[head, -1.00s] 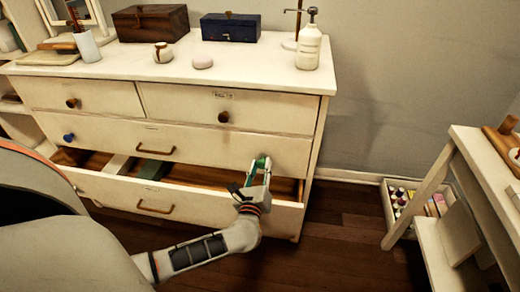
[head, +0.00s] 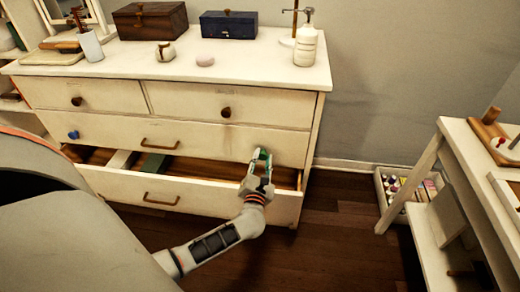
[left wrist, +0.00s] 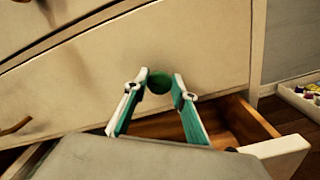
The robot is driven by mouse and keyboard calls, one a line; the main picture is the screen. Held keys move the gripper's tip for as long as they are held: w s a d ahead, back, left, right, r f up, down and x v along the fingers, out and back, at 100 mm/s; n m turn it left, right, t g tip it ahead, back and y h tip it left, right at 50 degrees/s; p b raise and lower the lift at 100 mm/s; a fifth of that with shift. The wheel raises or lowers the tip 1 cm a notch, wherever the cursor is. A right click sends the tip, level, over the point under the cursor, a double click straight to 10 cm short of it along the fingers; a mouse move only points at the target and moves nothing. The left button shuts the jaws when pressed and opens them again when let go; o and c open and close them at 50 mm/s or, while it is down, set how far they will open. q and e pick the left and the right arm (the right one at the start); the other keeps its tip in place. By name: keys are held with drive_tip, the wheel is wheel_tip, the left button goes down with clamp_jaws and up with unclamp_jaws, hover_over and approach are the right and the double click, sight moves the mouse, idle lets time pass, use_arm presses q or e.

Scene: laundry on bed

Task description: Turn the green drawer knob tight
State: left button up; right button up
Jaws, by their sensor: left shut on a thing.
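The green knob (head: 262,154) is on the right end of the wide middle drawer (head: 215,136) of the cream dresser. In the left wrist view the round green knob (left wrist: 159,82) sits between the two fingertips. My left gripper (head: 260,162) is shut on the knob, one finger on each side; it also shows in the left wrist view (left wrist: 160,80). The fingers partly hide the knob in the head view. That drawer looks closed. My right gripper is not in view.
The bottom drawer (head: 180,192) is pulled out below my left gripper. A blue knob (head: 73,135) is at the left of the middle drawer. Boxes and a pump bottle (head: 306,46) stand on the dresser top. A side table (head: 455,140) stands at right, with floor between.

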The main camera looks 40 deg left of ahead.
use_arm(q)
drive_tip(key=shift+w+r+m+p, duration=0.1)
drive_tip(key=shift+r+m+p, duration=0.15)
drive_tip(key=shift+m, duration=0.75)
drive_tip(key=shift+f+m+p, duration=0.1)
drive_tip(key=shift+m+p, duration=0.3)
drive_tip(key=shift+m, duration=0.5)
drive_tip(key=shift+m+p, duration=0.3)
drive_tip(key=shift+m, duration=0.6)
drive_tip(key=shift+m+p, duration=0.3)
drive_tip(key=shift+m, duration=0.6)
drive_tip(key=m+p, duration=0.1)
drive_tip(key=m, duration=0.2)
drive_tip(key=shift+f, duration=0.15)
drive_tip(key=shift+f+m, duration=0.1)
drive_tip(key=shift+m, duration=0.6)
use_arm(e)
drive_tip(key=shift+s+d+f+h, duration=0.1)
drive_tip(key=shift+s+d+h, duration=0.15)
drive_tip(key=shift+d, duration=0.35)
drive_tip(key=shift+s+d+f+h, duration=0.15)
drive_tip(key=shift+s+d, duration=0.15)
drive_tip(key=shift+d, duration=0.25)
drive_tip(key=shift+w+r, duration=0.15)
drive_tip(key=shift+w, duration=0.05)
